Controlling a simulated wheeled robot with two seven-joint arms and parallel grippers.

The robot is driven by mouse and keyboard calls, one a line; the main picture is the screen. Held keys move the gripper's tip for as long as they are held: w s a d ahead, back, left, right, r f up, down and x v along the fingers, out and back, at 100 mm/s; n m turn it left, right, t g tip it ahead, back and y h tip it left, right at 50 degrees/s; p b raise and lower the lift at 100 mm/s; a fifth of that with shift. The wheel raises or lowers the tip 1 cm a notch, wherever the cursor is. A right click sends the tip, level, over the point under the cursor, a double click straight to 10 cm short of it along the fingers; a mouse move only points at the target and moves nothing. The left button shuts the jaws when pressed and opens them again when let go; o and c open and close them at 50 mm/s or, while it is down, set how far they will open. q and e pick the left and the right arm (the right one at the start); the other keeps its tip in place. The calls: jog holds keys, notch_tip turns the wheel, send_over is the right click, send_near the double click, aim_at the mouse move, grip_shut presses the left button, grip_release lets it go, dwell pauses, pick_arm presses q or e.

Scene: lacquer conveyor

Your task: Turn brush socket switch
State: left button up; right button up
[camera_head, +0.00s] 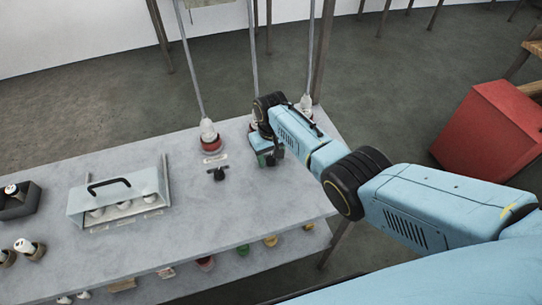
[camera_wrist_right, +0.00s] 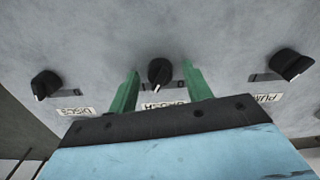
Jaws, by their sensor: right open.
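The brush socket switch (camera_wrist_right: 160,72) is a black rotary knob with a white pointer line on the grey panel. It is in the middle of the right wrist view, above an upside-down label (camera_wrist_right: 165,105) that seems to read BRUSH and is partly hidden by my gripper. My right gripper (camera_wrist_right: 161,86) is open, with one green finger on each side of this knob. Gaps show between knob and fingers, so I see no contact. In the head view my right gripper (camera_head: 270,157) is low over the tabletop's right part and hides this knob. My left gripper is not in view.
Similar knobs sit at left (camera_wrist_right: 46,84) and right (camera_wrist_right: 290,65) in the wrist view. In the head view, another black knob (camera_head: 219,174) stands beside my gripper, near a red socket (camera_head: 211,146) with a hanging cable. A handled cover (camera_head: 118,197) stands further left.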

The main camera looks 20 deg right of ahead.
jog(key=c, duration=1)
jog(key=shift+n, duration=0.4)
jog(key=shift+r+n+p, duration=0.1)
jog(key=shift+n+p, duration=0.35)
jog(key=shift+n, duration=0.55)
jog(key=n, duration=0.2)
jog(key=shift+n, duration=0.4)
jog(key=n+p, duration=0.1)
jog(key=n, duration=0.5)
jog(key=shift+n, duration=0.3)
